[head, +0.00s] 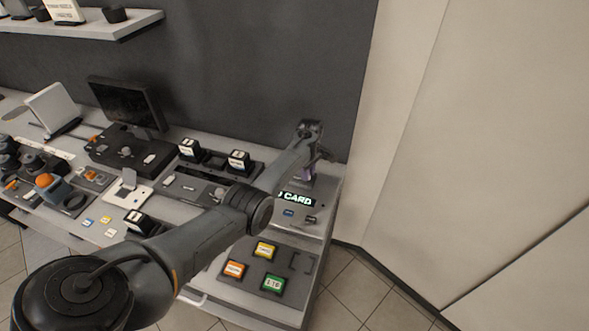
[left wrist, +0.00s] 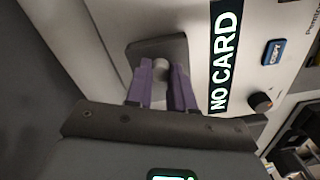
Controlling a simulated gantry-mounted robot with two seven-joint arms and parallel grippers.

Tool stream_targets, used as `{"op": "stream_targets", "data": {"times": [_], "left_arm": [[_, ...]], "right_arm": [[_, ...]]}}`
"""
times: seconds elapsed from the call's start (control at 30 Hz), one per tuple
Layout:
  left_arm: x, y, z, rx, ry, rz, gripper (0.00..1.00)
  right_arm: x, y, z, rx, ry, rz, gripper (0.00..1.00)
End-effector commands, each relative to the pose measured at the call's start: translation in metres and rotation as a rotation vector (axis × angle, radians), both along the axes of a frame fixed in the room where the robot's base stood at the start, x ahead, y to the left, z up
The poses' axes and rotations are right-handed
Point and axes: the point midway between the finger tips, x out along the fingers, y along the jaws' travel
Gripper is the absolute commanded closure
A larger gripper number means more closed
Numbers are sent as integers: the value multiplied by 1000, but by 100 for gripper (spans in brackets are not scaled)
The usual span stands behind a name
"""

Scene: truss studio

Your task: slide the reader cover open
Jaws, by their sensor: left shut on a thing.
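The reader cover (left wrist: 150,47) is a dark grey plate on the light panel in the left wrist view, beside the "NO CARD" display. A small round grey knob (left wrist: 160,68) stands on it. My left gripper (left wrist: 163,78) has purple fingers on both sides of the knob and is shut on it. In the head view my left gripper (head: 312,172) is at the far right end of the bench, just behind the display. My arm and gripper hide most of the cover there. My right gripper is in neither view.
The "NO CARD" display (head: 298,199) shows beside my gripper, with a blue COPY button (left wrist: 275,52) and a dark knob (left wrist: 262,102) near it. Orange, yellow and green (head: 273,283) cards lie in front. A monitor (head: 125,103) stands left. The wall is close behind.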

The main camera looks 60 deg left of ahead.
Motion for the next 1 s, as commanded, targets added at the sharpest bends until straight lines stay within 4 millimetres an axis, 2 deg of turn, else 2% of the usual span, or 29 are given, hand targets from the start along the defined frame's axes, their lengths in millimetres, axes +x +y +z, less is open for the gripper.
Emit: {"op": "stream_targets", "data": {"times": [0.1,0.37,0.4,0.57,0.87,1.0], "left_arm": [[6,-8,0,0,-1,1,100],[6,-8,0,1,-1,2,100],[6,-8,0,1,-1,2,74],[6,-8,0,1,0,2,52],[6,-8,1,1,0,2,52],[6,-8,10,2,1,3,52]], "right_arm": [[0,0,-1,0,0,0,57],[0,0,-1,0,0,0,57],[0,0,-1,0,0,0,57],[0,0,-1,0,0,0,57],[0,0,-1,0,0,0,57],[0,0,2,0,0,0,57]]}}
